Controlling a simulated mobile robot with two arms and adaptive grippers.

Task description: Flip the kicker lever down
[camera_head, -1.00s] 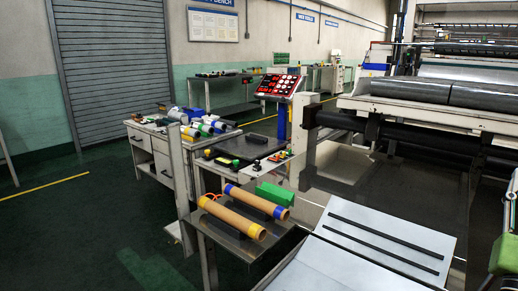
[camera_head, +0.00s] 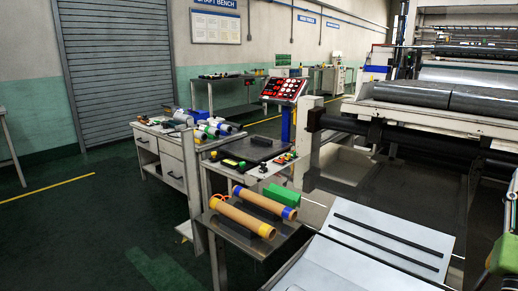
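I cannot make out a kicker lever for certain. The winder (camera_head: 440,117), with dark rollers, fills the right side of the head view. A pale sloped tray (camera_head: 350,262) with two dark strips lies at its front. A green part (camera_head: 505,253) is cut off by the right edge, and I cannot tell what it is. Neither of my grippers is in view.
A low table (camera_head: 238,250) left of the tray holds two brown cores (camera_head: 243,217) and a green block (camera_head: 282,193). A control panel (camera_head: 284,89) stands behind a small bench. A cluttered workbench (camera_head: 160,142) is farther left. The green floor (camera_head: 90,235) is clear at front left.

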